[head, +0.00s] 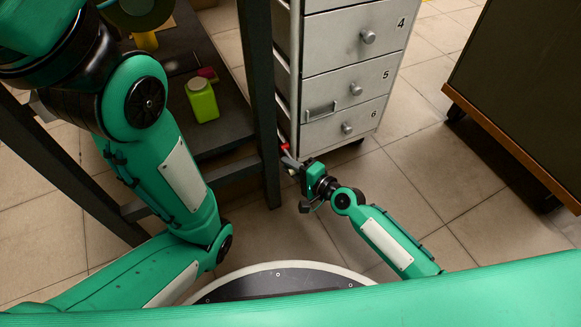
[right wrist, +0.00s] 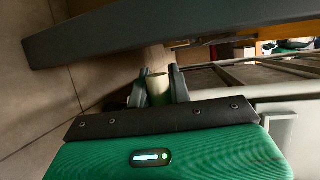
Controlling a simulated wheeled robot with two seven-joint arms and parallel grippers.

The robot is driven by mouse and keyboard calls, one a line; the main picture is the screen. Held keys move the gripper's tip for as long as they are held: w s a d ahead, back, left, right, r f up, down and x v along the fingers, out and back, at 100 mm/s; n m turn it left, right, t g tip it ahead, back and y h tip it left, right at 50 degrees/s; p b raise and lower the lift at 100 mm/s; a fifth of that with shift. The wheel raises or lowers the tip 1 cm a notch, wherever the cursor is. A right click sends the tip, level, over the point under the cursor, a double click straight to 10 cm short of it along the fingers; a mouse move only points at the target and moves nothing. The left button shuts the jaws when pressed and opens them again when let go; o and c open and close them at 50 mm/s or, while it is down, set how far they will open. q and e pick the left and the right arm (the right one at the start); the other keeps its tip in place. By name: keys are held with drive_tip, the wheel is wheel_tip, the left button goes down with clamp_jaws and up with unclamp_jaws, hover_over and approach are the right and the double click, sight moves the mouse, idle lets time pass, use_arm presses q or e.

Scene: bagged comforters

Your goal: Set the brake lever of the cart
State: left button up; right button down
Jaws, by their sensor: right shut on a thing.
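The grey drawer cart (head: 342,78) stands at the top centre, its drawers numbered 4, 5 and 6. A thin lever with a red part (head: 285,147) sticks out at its lower left corner. My right gripper (head: 291,163) is at this lever, low by the cart's corner. In the right wrist view its two fingers (right wrist: 158,88) are closed on a pale, round-ended piece (right wrist: 158,80), which looks like the brake lever's end. The fingers hide much of it. My left arm crosses the left of the head view, but its gripper is out of view.
A dark post (head: 258,100) and rail stand just left of the cart and my right gripper. A green bottle (head: 201,100) sits on a dark shelf (head: 222,130) behind them. A dark wood-edged unit (head: 520,80) on casters is at the right. Tiled floor (head: 440,180) between is clear.

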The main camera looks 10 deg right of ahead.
drive_tip(key=shift+f, duration=0.15)
drive_tip(key=c, duration=1.4)
unclamp_jaws()
drive_tip(key=shift+c, duration=0.2)
drive_tip(key=shift+o, duration=0.7)
drive_tip(key=v, duration=1.3)
drive_tip(key=shift+s+d, duration=0.25)
drive_tip(key=shift+s, duration=0.05)
